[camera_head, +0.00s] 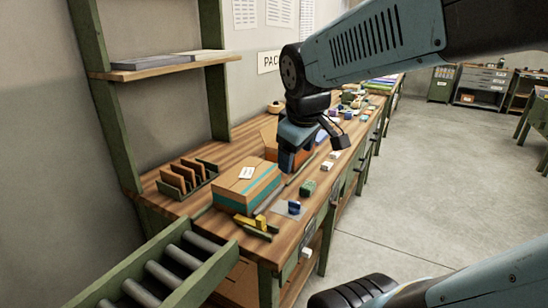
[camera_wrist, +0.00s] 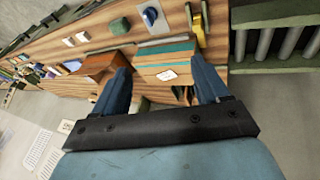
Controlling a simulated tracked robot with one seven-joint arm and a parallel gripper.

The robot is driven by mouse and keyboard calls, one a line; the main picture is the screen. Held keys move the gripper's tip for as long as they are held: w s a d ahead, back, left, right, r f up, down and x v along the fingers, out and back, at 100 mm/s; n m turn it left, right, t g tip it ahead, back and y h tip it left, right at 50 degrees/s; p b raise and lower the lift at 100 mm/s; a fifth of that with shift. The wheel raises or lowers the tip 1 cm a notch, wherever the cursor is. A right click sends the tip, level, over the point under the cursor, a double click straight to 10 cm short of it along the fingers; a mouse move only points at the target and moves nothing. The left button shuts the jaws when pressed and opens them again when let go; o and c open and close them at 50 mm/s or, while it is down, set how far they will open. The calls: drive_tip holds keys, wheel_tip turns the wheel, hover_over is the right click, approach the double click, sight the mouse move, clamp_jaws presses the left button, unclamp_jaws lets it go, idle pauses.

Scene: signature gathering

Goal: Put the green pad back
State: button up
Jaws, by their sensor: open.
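A small dark-green block (camera_head: 307,188), which looks like the green pad, lies on the wooden bench near its front edge, right of the taped carton. It also shows in the wrist view (camera_wrist: 120,26), above the fingers. My gripper (camera_head: 287,165) hangs over the bench, behind and left of the green block, apart from it. In the wrist view my gripper (camera_wrist: 161,86) has its two blue fingers spread wide with nothing held between them. The carton shows below in the gap. Where the pad belongs is not clear from these views.
The carton (camera_head: 246,190) with teal tape stands left of the block. A blue object (camera_head: 294,206) sits on a grey sheet nearer me, beside a yellow tool (camera_head: 250,222). An open brown box (camera_head: 270,148) is behind my gripper. A roller conveyor (camera_head: 165,268) is at front left.

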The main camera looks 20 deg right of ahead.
drive_tip(key=s+a+r+m+y, duration=0.1)
drive_tip(key=s+a+m, duration=0.1)
drive_tip(key=s+m, duration=0.3)
drive_tip(key=shift+s+a+r+m+t, duration=0.2)
drive_tip(key=shift+s+a+m+t, duration=0.15)
drive_tip(key=shift+s, duration=0.1)
